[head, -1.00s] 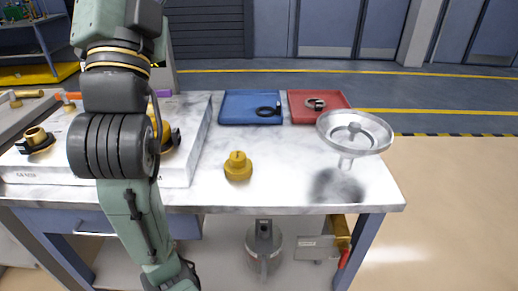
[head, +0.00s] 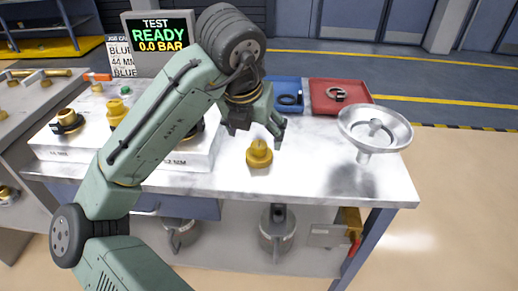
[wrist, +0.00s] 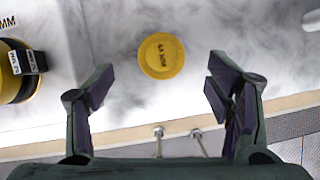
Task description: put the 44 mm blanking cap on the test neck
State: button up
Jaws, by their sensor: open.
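The yellow cap (head: 259,153) stands alone on the marble-look bench top. My gripper (head: 257,131) is above and just behind the cap in the head view. In the wrist view my gripper (wrist: 160,78) is open and empty, and the cap lies beyond the fingertips, between their lines. A white block on the left carries a gold neck with a dark collar (head: 67,121) and a yellow-topped fitting (head: 117,110). My arm partly hides the block; I cannot tell which is the test neck.
A funnel (head: 375,128) stands at the bench's right. Behind are a blue tray (head: 284,82) with a black ring and a red tray (head: 357,105) with a metal ring. A screen (head: 160,32) reads TEST READY 0.0 BAR. The bench around the cap is clear.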

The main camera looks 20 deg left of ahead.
aim_at(259, 145)
jog(key=shift+p+x, duration=0.65)
jog(key=shift+x, duration=2.5)
jog(key=shift+d, duration=0.1)
jog(key=shift+c, duration=0.3)
jog(key=c, duration=1)
jog(key=shift+r, duration=0.1)
